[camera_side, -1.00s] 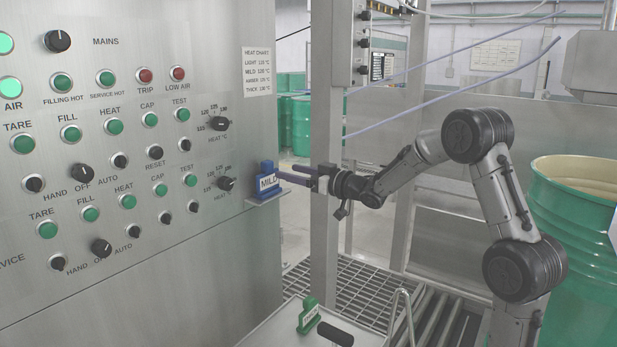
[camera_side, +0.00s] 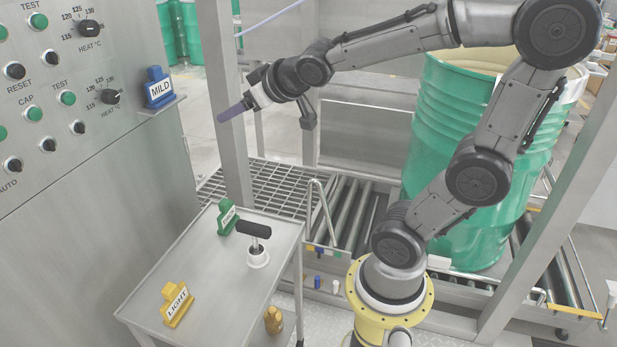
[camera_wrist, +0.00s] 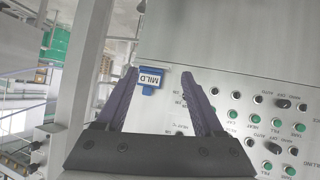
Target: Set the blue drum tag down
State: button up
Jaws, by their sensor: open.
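The blue drum tag (camera_side: 158,87), labelled MILD, stands upright on a small metal ledge (camera_side: 170,105) at the right edge of the control panel. My gripper (camera_side: 231,112) is apart from it, to its right in the side view, and points toward the lower left. In the wrist view my gripper (camera_wrist: 160,104) is open, with its two purple fingers spread and nothing between them. The blue tag also shows there (camera_wrist: 151,80), beyond the fingertips and nearer the left finger.
A steel cart (camera_side: 222,275) carries a green tag (camera_side: 227,217), a yellow LIGHT tag (camera_side: 176,303) and a black-handled tool (camera_side: 254,230). A steel post (camera_side: 226,120) stands close behind my gripper. A large green drum (camera_side: 450,140) stands on rollers at the right.

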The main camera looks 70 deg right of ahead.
jog(key=shift+o, duration=0.5)
jog(key=s+a+f+n+g+y, duration=0.1)
jog(key=s+a+f+g, duration=0.1)
jog(key=s+a, duration=0.3)
jog(key=s+a+f+n+g+y, duration=0.1)
jog(key=s+a+f+g+y, duration=0.1)
jog(key=s, duration=1.1)
notch_tip(320, 180, down, 3)
jog(key=a+g, duration=0.1)
jog(key=a, duration=0.1)
jog(key=shift+a, duration=0.35)
